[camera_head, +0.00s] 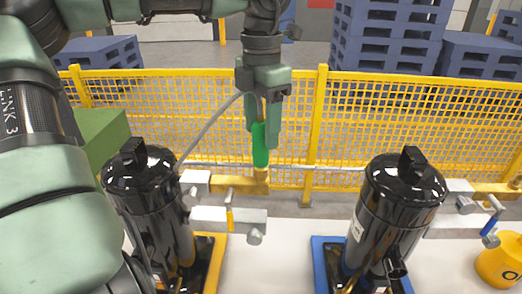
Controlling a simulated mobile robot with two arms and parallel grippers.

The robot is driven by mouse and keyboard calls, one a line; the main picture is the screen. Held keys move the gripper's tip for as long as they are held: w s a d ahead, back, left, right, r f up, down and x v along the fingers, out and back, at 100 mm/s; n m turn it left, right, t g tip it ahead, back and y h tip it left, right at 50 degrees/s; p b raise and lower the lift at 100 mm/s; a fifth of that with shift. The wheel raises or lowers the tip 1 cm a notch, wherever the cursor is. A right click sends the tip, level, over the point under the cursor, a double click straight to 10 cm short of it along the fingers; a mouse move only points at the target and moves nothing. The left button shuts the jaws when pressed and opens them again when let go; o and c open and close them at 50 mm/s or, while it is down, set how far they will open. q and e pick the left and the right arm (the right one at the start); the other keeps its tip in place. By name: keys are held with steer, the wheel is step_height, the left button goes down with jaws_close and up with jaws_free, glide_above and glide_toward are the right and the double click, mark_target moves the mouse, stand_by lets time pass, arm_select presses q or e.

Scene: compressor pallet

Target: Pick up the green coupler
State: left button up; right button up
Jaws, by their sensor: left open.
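The green coupler (260,147) is upright near the middle of the view, in front of the yellow mesh fence, with a brass-coloured piece (261,176) at its lower end. My left gripper (262,133) points down from above, its fingers open on either side of the coupler's upper part. The upper part of the coupler is partly hidden by the fingers. I cannot tell whether either finger touches it. A grey hose (211,125) runs from near the gripper down to the left. My right gripper is not in view.
Two black compressor tanks (158,210) (391,214) stand left and right, with grey valve fittings (229,218) between them. A yellow mesh fence (390,120) runs behind. Blue pallets (388,42) are stacked beyond it. A yellow container (500,262) stands at lower right.

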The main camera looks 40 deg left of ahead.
mark_target(261, 147)
arm_select(q)
step_height(261, 147, down, 5)
steer(key=shift+r+p, duration=0.2)
steer(key=shift+p, duration=0.65)
steer(key=shift+w+a+f, duration=0.1)
steer(key=shift+f, duration=0.2)
jaws_close()
steer(key=shift+r, duration=0.1)
